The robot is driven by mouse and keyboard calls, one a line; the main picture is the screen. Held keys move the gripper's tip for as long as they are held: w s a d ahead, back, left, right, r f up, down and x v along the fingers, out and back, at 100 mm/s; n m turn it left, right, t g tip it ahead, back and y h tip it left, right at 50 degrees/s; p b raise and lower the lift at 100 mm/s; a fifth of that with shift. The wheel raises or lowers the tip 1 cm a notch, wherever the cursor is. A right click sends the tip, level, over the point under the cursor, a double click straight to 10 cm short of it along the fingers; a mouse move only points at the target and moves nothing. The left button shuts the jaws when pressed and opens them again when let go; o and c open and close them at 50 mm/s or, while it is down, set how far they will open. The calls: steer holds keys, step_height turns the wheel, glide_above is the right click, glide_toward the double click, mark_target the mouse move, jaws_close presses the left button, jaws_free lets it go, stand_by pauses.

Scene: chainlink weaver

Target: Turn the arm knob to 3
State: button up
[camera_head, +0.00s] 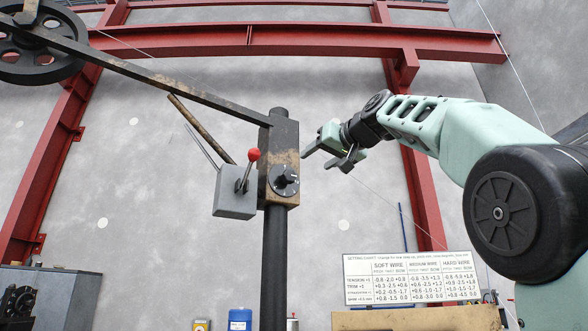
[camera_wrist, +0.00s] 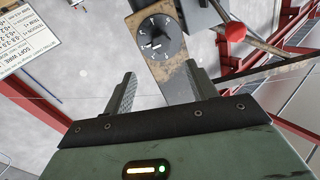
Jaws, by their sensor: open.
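The arm knob (camera_head: 284,180) is a round black dial on the worn brown-and-black block (camera_head: 282,146) at the top of a dark post. In the wrist view the knob (camera_wrist: 154,36) shows white marks around its rim and a light pointer; the numbers are too small to read surely. My gripper (camera_head: 325,158) is to the right of the block in the head view, apart from the knob. In the wrist view its two fingers (camera_wrist: 165,90) stand wide apart with nothing between them, and the knob lies beyond their tips.
A grey box (camera_head: 235,192) with a red-balled lever (camera_head: 254,155) sits left of the knob; the red ball (camera_wrist: 236,31) also shows in the wrist view. A long dark arm (camera_head: 170,80) runs to a wheel (camera_head: 38,50). A settings chart (camera_head: 412,278) stands lower right.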

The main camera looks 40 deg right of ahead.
mark_target(291, 176)
steer(key=w+p, duration=0.2)
steer(key=w, duration=0.1)
steer(key=w+p, duration=0.3)
steer(key=w, duration=0.1)
steer(key=w+p, duration=0.3)
steer(key=shift+w+d+r, duration=0.2)
steer(key=shift+w+r, duration=0.05)
steer(key=shift+w, duration=0.1)
steer(key=shift+w+f+p, duration=0.25)
steer(key=shift+w+p, duration=0.55)
steer(key=shift+p, duration=0.05)
steer(key=c, duration=1)
steer(key=shift+m, duration=0.3)
steer(key=m+b, duration=0.1)
steer(key=m, duration=0.2)
steer(key=shift+a+m, duration=0.15)
steer(key=shift+m, duration=0.15)
steer(key=shift+m+t, duration=0.3)
steer(key=shift+m, duration=2.1)
steer(key=shift+h, duration=0.4)
